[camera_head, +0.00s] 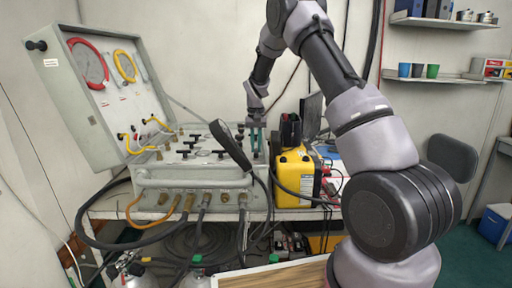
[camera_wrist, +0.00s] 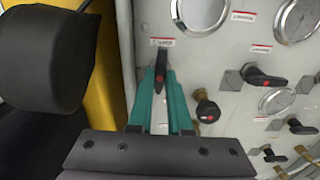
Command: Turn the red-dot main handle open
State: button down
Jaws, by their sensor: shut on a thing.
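The black main handle (camera_wrist: 162,62) carries a red dot and sits under a small red-and-white label on the grey panel (camera_wrist: 225,60) in the wrist view. It stands roughly upright in that picture, between the teal fingers of my gripper (camera_wrist: 161,78). The fingers are shut on it, one on each side. In the head view my gripper (camera_head: 257,138) points down at the right end of the open air panel case (camera_head: 195,172), where the handle itself is too small or hidden to make out.
Beside the held handle are a black knob (camera_wrist: 207,111), another black handle (camera_wrist: 264,77) and round gauges (camera_wrist: 201,12). A yellow case (camera_head: 293,178) stands close to the right of the panel. A black padded shape (camera_wrist: 48,60) fills the wrist view's left.

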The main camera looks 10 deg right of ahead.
aim_at(256, 150)
jog(key=c, duration=0.8)
grip_release()
jog(key=shift+c, duration=0.2)
notch_tip(256, 150, up, 11)
